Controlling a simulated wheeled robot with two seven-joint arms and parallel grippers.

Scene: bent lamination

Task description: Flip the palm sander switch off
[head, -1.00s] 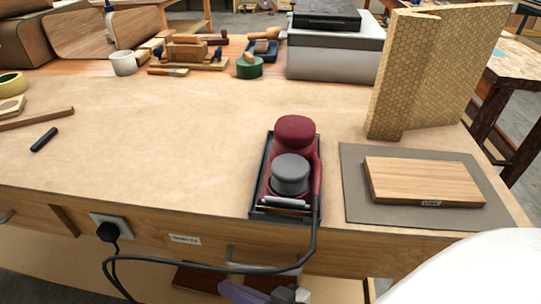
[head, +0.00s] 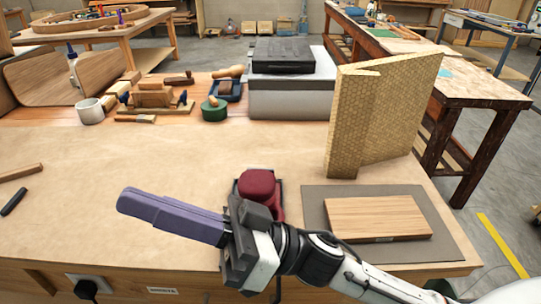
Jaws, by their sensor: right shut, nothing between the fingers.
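The palm sander (head: 257,184) stands on its dark tray near the bench's front edge. I cannot tell whether the gripper touches the sander. My left gripper is not in view.
A wooden board (head: 375,218) lies on a grey mat (head: 316,228) right of the sander. A tall patterned panel (head: 345,130) stands behind it.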

